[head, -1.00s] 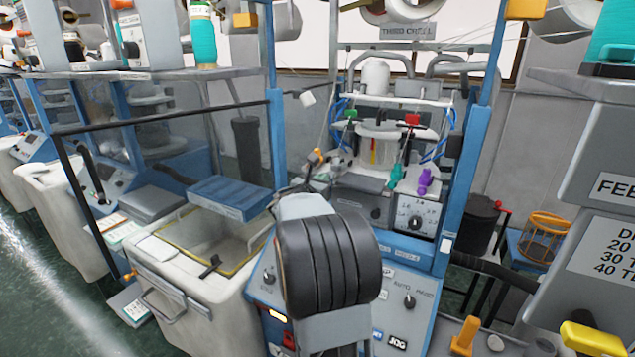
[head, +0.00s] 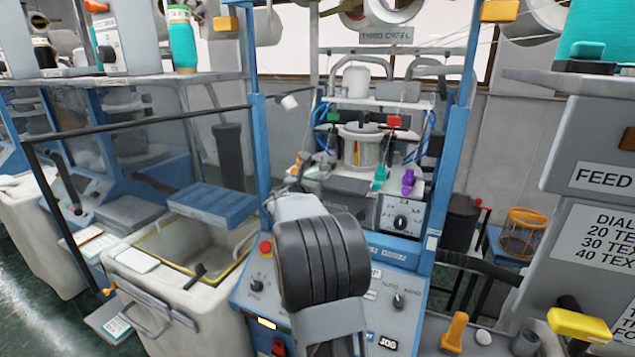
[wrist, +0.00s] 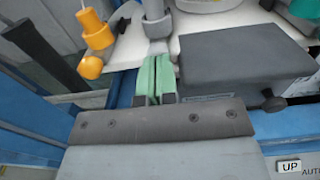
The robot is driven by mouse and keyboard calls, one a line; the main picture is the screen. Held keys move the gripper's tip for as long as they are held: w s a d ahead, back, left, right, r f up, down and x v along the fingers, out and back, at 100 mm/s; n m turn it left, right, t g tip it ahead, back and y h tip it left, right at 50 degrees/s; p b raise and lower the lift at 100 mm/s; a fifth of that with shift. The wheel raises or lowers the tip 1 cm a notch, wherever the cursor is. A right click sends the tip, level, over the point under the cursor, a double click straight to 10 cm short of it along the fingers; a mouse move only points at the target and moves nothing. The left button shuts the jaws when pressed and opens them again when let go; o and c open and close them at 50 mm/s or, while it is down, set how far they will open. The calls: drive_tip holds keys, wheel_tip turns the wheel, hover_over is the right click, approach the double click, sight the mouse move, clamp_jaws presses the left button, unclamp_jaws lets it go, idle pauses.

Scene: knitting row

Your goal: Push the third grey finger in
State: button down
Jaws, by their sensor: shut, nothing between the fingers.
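My gripper (wrist: 156,82) shows in the wrist view as two green pads pressed together, with nothing between them. In the head view the knitting machine has a clear round head (head: 362,148) with red and yellow parts inside. My own arm covers the gripper there. I cannot make out the grey fingers or which is third in either view.
Blue posts (head: 457,150) flank the machine. A pale bin (head: 165,300) stands left, a feed box (head: 590,215) right.

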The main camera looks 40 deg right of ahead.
drive_tip(key=shift+r, duration=0.25)
drive_tip(key=b+v, duration=0.4)
drive_tip(key=v, duration=1)
drive_tip(key=shift+f, duration=0.25)
drive_tip(key=s+a+f+m+g+y, duration=0.2)
drive_tip(key=s+a+f+m+y, duration=0.15)
drive_tip(key=f+m, duration=0.35)
drive_tip(key=s+a+f+m+g+y, duration=0.2)
drive_tip(key=s+a+f+m+y, duration=0.15)
drive_tip(key=f+m, duration=0.35)
drive_tip(key=s+a+f+m+t+y, duration=0.1)
drive_tip(key=s+a+m+y, duration=0.3)
drive_tip(key=a, duration=0.5)
drive_tip(key=s+a+f+m+y, duration=0.1)
drive_tip(key=s+a+m+y, duration=0.3)
drive_tip(key=a, duration=0.4)
drive_tip(key=shift+a+f+t+y, duration=0.35)
drive_tip(key=shift+t+y, duration=0.05)
drive_tip(key=shift+y, duration=0.5)
